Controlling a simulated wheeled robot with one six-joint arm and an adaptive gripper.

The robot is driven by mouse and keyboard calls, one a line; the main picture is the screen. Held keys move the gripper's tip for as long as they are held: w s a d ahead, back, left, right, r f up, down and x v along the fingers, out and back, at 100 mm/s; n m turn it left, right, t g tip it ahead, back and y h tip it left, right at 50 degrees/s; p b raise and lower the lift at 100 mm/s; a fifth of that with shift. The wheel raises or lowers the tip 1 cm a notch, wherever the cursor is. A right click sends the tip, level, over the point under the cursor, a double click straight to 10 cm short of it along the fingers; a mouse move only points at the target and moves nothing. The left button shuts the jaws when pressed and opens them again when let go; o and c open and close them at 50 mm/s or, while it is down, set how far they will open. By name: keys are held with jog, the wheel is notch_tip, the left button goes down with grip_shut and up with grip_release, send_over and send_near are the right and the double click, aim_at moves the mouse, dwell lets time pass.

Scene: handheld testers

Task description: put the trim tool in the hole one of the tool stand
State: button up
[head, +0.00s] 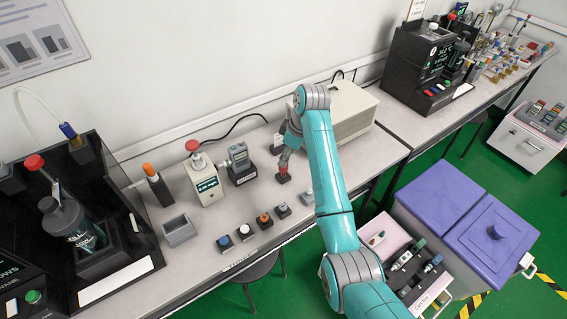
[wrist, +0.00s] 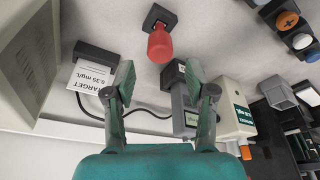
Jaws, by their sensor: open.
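A red upright handle (head: 284,167) stands in a small dark square block (head: 284,179) near the back middle of the bench. The red handle also shows in the wrist view (wrist: 160,45), beyond my fingertips and between their lines. An orange-topped tool (head: 149,170) stands in a tall dark holder (head: 160,191) farther left. I cannot tell for sure which is the trim tool, or which block is the tool stand; no hole number is readable. My gripper (wrist: 160,82) is open and empty, pointing at the red handle without visibly touching it.
A handheld tester (head: 240,155) in a dark cradle and a white box with a red knob (head: 203,183) stand left of my gripper. A target card (wrist: 93,85) is beside one finger. Several small capped blocks and a grey tray (head: 180,231) lie along the front.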

jog(key=shift+v, duration=2.25)
